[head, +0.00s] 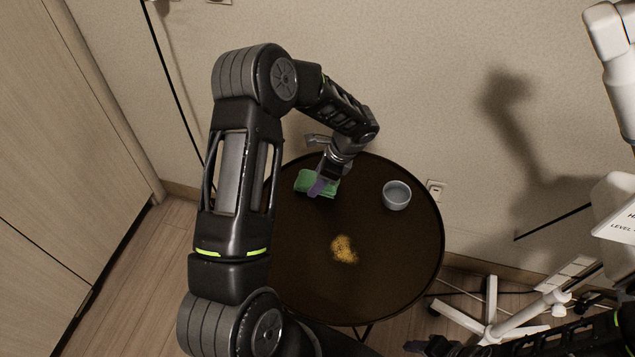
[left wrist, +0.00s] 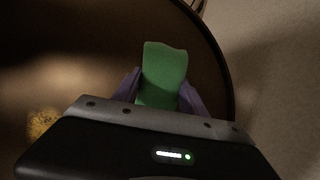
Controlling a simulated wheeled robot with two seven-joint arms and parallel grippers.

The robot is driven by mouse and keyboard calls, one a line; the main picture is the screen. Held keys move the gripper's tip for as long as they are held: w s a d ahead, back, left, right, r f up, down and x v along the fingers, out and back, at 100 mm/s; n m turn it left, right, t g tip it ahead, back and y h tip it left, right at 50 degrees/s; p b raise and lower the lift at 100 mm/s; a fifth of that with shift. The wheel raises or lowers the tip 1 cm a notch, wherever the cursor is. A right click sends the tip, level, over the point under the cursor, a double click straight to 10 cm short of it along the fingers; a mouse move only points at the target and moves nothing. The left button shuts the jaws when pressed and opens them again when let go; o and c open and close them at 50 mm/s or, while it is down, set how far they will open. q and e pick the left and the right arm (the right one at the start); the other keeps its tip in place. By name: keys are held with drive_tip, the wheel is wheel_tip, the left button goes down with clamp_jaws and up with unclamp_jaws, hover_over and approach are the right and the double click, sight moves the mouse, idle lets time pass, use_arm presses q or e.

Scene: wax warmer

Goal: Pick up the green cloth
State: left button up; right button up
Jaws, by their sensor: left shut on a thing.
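The green cloth (head: 303,180) is at the back left of the round dark table (head: 300,270). It also shows in the left wrist view as a flat green piece (left wrist: 164,70) between two purple fingers. My left gripper (head: 319,187) reaches down over the cloth and is shut on it. The fingers hide part of the cloth in the head view. I cannot tell whether the cloth is lifted off the table. Part of my right arm shows dark at the lower right of the head view, and its jaw state is unclear.
A grey bowl (head: 397,195) stands at the back right of the table. A patch of yellow-brown crumbs or powder (head: 344,249) lies near the table's middle. White equipment (head: 545,305) on a wheeled stand is to the right. The table's front is clear.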

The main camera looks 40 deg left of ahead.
use_arm(q)
drive_tip(key=shift+c, duration=1.4)
drive_tip(key=shift+r, duration=0.1)
drive_tip(key=shift+r, duration=0.6)
wheel_tip(320, 180, up, 9)
